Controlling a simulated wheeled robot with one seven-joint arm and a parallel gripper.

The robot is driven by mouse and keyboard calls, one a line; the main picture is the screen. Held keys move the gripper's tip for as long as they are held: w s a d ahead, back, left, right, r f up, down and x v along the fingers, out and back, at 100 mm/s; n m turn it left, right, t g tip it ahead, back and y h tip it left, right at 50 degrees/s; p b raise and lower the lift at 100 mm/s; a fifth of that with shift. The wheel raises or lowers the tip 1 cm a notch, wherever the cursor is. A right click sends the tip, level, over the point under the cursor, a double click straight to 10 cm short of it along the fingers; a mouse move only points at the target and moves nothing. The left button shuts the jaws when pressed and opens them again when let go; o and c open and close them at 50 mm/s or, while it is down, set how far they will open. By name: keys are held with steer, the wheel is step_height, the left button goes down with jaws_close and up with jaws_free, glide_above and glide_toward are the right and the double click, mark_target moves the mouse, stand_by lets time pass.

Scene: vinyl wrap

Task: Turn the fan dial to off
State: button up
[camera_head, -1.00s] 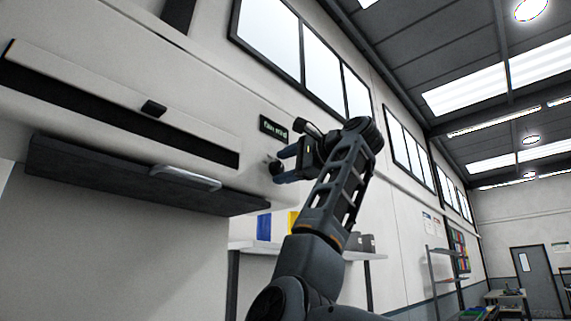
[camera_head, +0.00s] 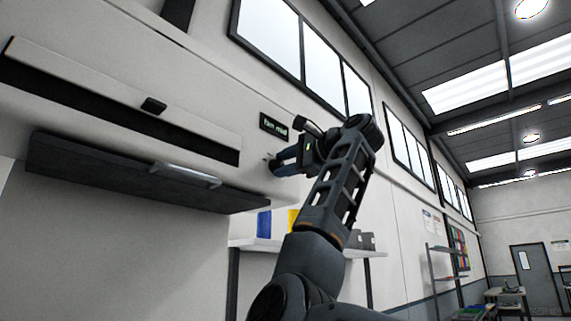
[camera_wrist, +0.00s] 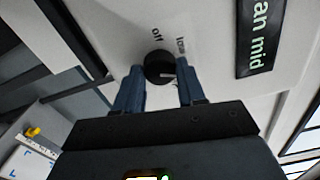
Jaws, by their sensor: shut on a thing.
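The fan dial (camera_wrist: 157,64) is a small round black knob on a pale wall panel, in the middle of the wrist view. A light mark shows on its right side. The printed word "off" (camera_wrist: 158,34) sits just above it, and "low" (camera_wrist: 181,45) sits above right. A dark display (camera_wrist: 260,38) reads "fan mid"; it also shows in the head view (camera_head: 273,125). My gripper (camera_wrist: 160,74) has its two blue fingers on either side of the dial and is shut on it. In the head view my gripper (camera_head: 272,163) largely hides the dial.
A dark hinged panel (camera_head: 100,178) with a metal handle (camera_head: 186,174) juts out left of my gripper. A dark slot with a small black knob (camera_head: 153,105) runs above it. A shelf (camera_head: 255,244) with coloured items stands below.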

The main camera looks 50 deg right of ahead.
steer(key=shift+f+n+b, duration=0.1)
steer(key=shift+n+b, duration=0.45)
steer(key=shift+n, duration=9.25)
steer(key=o, duration=1.1)
steer(key=shift+c, duration=0.2)
steer(key=s+b, duration=0.2)
steer(key=s, duration=0.5)
steer(key=shift+s+d+b, duration=0.15)
steer(key=shift+s+b, duration=0.15)
steer(key=shift+s, duration=0.1)
